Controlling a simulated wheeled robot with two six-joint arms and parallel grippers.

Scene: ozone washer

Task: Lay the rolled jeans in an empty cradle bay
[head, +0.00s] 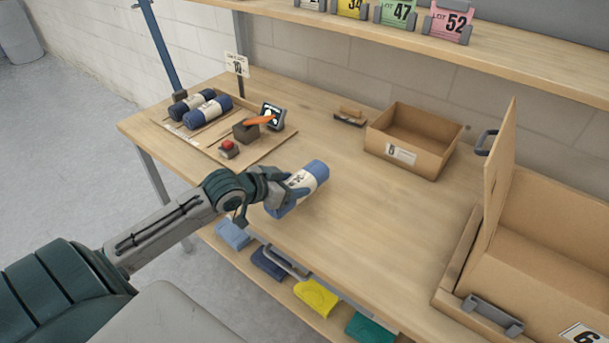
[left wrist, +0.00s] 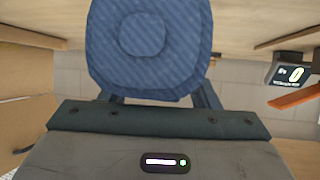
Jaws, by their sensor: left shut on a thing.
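My left gripper (head: 281,189) is shut on the rolled jeans (head: 312,176), a blue roll with a pale paper band. It holds the roll over the middle of the table; whether the roll touches the tabletop I cannot tell. In the left wrist view the end of the roll (left wrist: 148,40) fills the space between the fingers. Two similar blue rolls (head: 207,111) lie side by side in the cradle (head: 180,132) at the back left. My right gripper is not in view.
An open carton (head: 412,138) stands at the back. A large box (head: 545,235) is at right. The middle tabletop is clear.

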